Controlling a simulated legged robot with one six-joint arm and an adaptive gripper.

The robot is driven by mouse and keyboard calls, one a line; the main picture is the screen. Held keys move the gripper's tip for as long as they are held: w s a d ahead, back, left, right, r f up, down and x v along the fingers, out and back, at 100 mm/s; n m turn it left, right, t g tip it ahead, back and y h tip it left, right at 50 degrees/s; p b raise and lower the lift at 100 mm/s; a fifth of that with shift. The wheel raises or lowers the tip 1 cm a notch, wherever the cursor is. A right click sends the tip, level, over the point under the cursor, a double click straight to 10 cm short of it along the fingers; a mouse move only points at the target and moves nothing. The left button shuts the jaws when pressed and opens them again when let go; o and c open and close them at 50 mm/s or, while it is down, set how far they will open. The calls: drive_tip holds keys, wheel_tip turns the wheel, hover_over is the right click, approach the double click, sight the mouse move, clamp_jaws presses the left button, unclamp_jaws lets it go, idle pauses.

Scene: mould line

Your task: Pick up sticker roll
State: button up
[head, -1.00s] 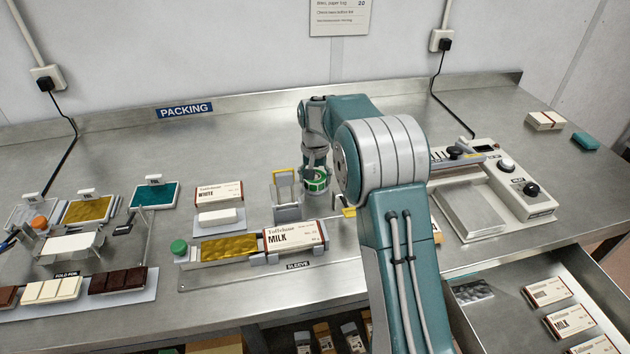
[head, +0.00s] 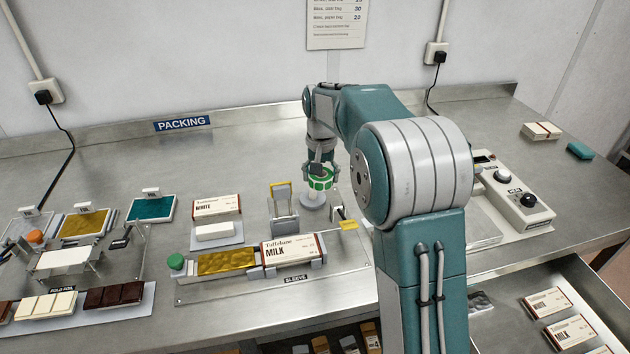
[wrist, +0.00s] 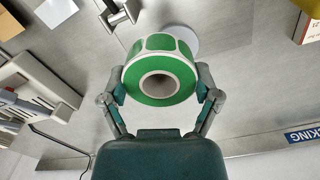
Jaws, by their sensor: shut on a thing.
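The sticker roll (wrist: 160,92) is a green ring of stickers with a pale core, seen in the wrist view between my two fingers. My gripper (wrist: 160,88) is shut on it, one finger at each side. In the head view the sticker roll (head: 321,180) shows green under my gripper (head: 318,170), above a round grey base (head: 313,200) on the steel bench. The roll looks clear of the base. My arm partly hides the area to its right.
A grey stand (head: 284,215) is close on the left, and a small yellow-tipped fixture (head: 347,223) on the right. The MILK box (head: 292,249) lies in a sleeve fixture in front. A sealing machine (head: 515,195) stands right. Bare bench lies behind.

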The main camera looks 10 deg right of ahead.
drive_tip(key=s+d+r, duration=0.2)
drive_tip(key=s+r, duration=0.2)
drive_tip(key=s, duration=0.5)
drive_tip(key=shift+s+d+r, duration=0.2)
drive_tip(key=shift+r, duration=0.05)
